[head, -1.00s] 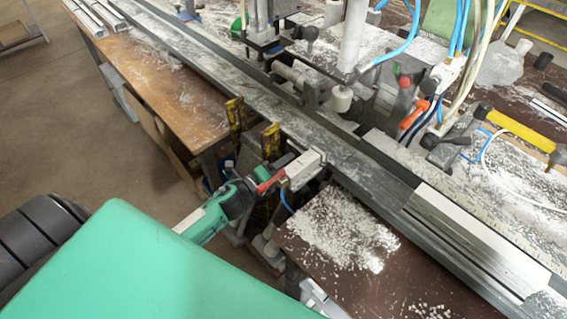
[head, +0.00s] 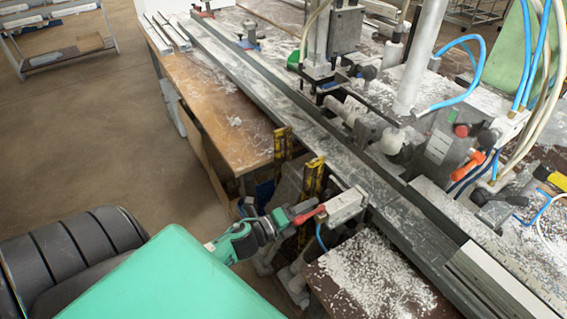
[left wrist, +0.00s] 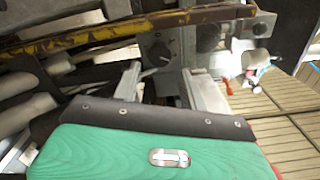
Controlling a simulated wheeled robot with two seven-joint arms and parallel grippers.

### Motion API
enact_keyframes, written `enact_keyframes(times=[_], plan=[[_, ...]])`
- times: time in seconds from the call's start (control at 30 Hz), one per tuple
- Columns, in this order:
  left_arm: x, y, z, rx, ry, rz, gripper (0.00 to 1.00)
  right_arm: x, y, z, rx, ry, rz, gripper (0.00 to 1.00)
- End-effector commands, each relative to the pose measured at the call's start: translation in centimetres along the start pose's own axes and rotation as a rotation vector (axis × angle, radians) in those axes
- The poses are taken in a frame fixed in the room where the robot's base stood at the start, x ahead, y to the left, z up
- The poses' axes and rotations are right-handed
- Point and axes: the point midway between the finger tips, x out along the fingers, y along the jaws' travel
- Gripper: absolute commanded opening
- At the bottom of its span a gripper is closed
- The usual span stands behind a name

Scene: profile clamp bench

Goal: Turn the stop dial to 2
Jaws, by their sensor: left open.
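My left gripper (head: 268,228) is green and grey in the head view, low and left of the bench's front edge. It is beside a pale block (head: 345,206) with a red lever (head: 308,215). In the left wrist view its two grey fingers (left wrist: 165,88) stand apart and nothing shows held between them. Beyond them is a grey plate (left wrist: 163,48) with a dark round part (left wrist: 210,38) to its right. I see no numbers, so I cannot tell whether this round part is the stop dial. My right gripper is not in view.
A long grey rail (head: 300,110) crosses the bench diagonally. Yellow-black posts (head: 312,178) stand near my gripper. White chips cover the brown bench top (head: 375,275). Hoses (head: 478,75) and an orange handle (head: 468,165) are at right. Open floor (head: 100,130) lies at left.

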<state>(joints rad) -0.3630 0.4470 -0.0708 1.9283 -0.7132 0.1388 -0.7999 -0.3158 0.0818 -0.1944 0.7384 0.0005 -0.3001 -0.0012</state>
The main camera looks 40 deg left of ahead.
Motion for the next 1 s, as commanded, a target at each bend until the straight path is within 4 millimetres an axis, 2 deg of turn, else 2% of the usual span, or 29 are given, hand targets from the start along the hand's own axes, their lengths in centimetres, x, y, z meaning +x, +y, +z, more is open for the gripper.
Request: enact_keyframes(times=[0.2, 0.5, 0.8, 1.0], plan=[[-3.7, 0.3, -0.1, -0.002, 0.0, 0.003, 0.43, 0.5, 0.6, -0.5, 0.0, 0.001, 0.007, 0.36], [-7.1, 0.2, -0.1, -0.001, -0.001, 0.002, 0.43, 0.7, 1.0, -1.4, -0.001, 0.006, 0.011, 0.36], [-7.8, 0.0, 0.0, 0.0, 0.0, 0.0, 0.43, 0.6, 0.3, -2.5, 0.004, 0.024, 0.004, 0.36], [-7.7, 0.0, 0.0, 0.0, 0.0, 0.0, 0.43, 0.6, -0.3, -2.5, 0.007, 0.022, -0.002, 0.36]])
